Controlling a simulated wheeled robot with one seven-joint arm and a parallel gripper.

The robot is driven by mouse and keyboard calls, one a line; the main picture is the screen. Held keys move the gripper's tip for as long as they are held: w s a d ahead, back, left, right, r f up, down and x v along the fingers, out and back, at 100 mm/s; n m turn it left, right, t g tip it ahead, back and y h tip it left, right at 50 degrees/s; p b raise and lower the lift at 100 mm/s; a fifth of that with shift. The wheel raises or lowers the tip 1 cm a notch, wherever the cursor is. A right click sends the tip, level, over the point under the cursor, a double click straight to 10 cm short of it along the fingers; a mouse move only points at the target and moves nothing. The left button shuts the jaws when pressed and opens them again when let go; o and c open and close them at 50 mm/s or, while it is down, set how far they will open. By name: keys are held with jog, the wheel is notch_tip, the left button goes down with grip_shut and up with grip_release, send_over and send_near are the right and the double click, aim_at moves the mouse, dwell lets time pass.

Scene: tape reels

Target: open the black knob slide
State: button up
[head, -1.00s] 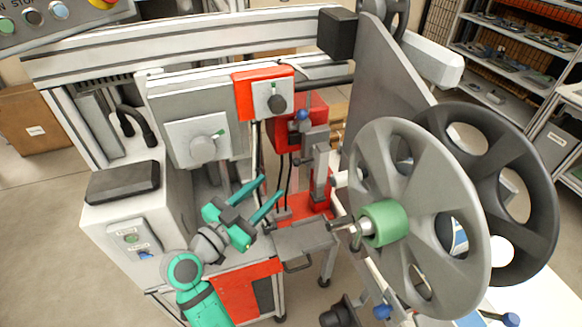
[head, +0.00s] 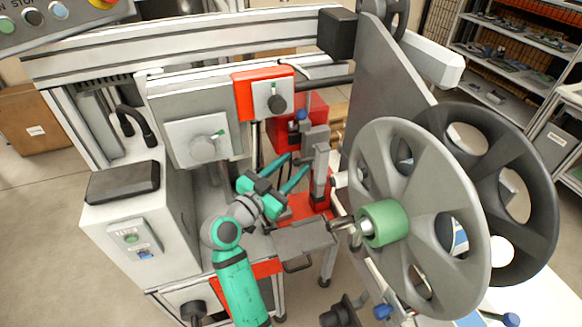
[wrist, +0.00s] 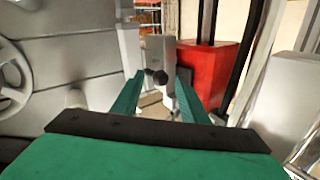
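In the wrist view a small black knob (wrist: 158,77) shows ahead of my gripper (wrist: 160,78), between its fingertips in the picture. It sits by a grey metal block (wrist: 162,52), left of a red block (wrist: 208,65). I cannot tell how far it is beyond the tips or whether they touch it. My gripper (head: 296,163) has its two teal fingers apart. In the head view the fingers point toward the grey upright slide parts (head: 320,168) on the red stand. The small knob is not clearly visible in the head view.
A large grey reel (head: 365,160) with a green hub (head: 385,222) stands close on the right. A grey tray (head: 300,238) lies below the gripper. A grey dial panel (head: 190,125) and a red box (head: 262,78) with a black dial are behind. Another black knob (head: 192,310) is low left.

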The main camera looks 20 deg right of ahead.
grip_shut()
jog(key=shift+w, duration=0.75)
grip_release()
jog(key=shift+a, duration=0.1)
jog(key=v, duration=1)
jog(key=shift+s+a, duration=0.25)
jog(key=shift+s, duration=0.05)
